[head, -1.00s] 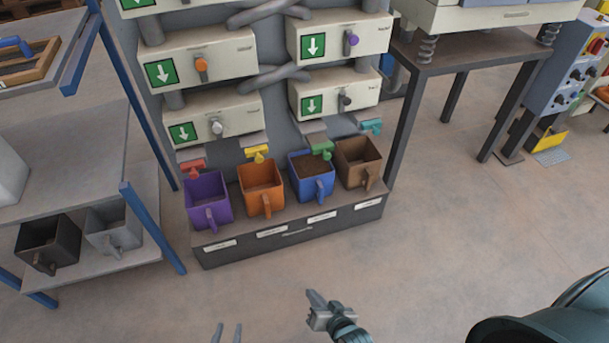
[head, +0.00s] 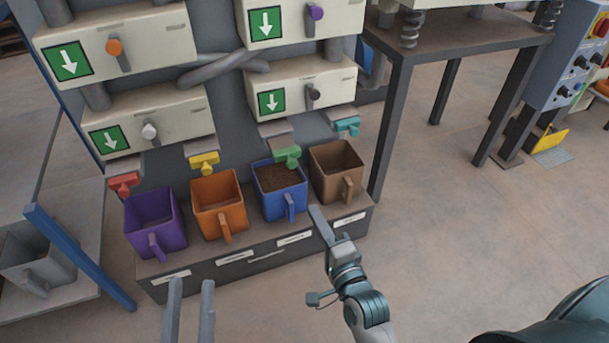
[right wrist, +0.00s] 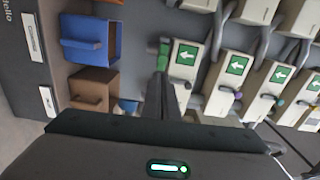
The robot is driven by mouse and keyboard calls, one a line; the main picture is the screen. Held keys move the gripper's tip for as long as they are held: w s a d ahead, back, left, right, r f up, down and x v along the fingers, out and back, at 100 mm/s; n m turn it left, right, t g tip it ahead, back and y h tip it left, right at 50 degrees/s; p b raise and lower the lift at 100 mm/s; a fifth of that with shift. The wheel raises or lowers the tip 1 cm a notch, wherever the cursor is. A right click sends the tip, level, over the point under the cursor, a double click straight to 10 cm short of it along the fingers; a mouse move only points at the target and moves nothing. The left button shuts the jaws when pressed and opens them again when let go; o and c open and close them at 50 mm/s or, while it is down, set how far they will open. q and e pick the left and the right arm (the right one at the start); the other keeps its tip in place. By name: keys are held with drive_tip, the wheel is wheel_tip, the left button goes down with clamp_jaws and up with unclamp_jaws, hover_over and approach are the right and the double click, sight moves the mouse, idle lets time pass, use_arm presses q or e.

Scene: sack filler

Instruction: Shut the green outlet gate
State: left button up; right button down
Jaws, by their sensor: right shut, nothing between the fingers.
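The green outlet gate (head: 287,156) sticks out under a spout above the blue bin (head: 283,202), which holds brown material. The green gate also shows in the right wrist view (right wrist: 164,54), straight beyond my fingertips. My right gripper (head: 315,211) is shut and empty, in front of the bins between the blue and brown ones in the picture. Its fingers (right wrist: 157,82) point toward the green gate; whether they touch it I cannot tell, though the head view shows them apart. My left gripper (head: 191,284) is open and empty at the bottom, its two fingers apart.
Red (head: 124,184), yellow (head: 205,163) and teal (head: 347,126) gates neighbour the green one. Purple (head: 152,228), orange (head: 219,208) and brown (head: 337,175) bins stand on the ledge. A dark table (head: 470,45) stands right; open floor lies in front.

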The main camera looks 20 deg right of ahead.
use_arm(q)
drive_tip(key=shift+s+r, duration=0.1)
drive_tip(key=shift+r, duration=0.4)
use_arm(e)
drive_tip(key=shift+w+d+r, duration=0.1)
drive_tip(key=shift+d+r, duration=0.2)
drive_tip(key=shift+r, duration=0.05)
drive_tip(key=shift+w, duration=0.1)
